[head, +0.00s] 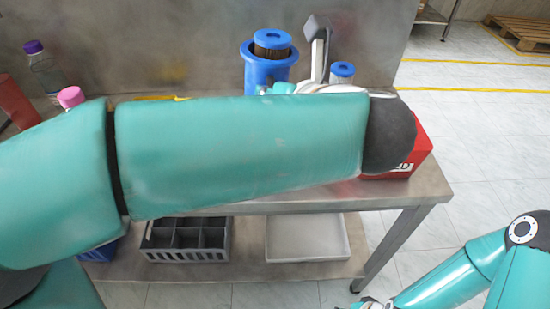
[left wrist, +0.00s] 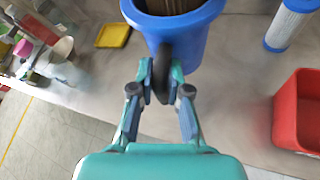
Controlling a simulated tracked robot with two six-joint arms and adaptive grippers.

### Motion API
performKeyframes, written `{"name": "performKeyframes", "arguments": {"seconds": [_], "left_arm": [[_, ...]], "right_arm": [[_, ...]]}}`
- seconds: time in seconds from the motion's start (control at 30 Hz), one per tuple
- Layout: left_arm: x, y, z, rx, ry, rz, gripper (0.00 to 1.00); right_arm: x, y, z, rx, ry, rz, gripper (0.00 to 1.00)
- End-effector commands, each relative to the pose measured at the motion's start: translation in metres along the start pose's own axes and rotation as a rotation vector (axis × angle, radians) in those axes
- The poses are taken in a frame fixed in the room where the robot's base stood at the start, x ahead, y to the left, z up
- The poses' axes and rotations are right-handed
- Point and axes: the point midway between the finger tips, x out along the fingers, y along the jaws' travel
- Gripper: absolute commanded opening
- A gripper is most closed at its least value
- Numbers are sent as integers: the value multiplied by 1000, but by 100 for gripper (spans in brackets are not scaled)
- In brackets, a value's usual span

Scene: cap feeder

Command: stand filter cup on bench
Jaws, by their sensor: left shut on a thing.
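The blue filter cup (head: 252,71) is at the back of the bench in the head view, looking upright, with a brown pleated filter (head: 272,43) under a blue cap inside it. My left arm hides its base, so I cannot tell whether it touches the bench. In the left wrist view the cup (left wrist: 198,42) is at the top centre. In the head view this gripper (head: 284,88) is mostly hidden behind my arm. My right gripper (head: 371,303) barely shows at the bottom edge.
The steel bench (head: 432,181) has a red bin (head: 422,146) at right. A blue-capped cartridge (head: 342,71) stands right of the cup. A yellow tray (left wrist: 113,36) and bottles (head: 45,68) are to the left. A grey crate (head: 187,254) and white tray (head: 307,238) sit on the lower shelf.

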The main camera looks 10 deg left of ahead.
Motion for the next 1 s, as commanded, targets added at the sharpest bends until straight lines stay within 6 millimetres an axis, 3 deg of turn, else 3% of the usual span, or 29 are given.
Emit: {"name": "performKeyframes", "arguments": {"seconds": [0.03,0.1,0.3,0.63,0.83,1.0], "left_arm": [[8,-7,-17,5,-1,1,0],[16,-14,-34,5,-1,-1,0],[34,-29,-72,4,-2,-2,0],[44,-38,-94,3,-3,-4,0],[56,-47,-119,4,-2,-2,0],[58,-49,-123,1,-2,-4,0]], "right_arm": [[10,4,0,0,0,0,56],[16,6,0,0,0,0,56],[30,11,0,0,0,0,56],[37,13,0,0,0,0,56],[48,17,0,0,0,0,56],[48,17,0,0,0,0,56]]}}
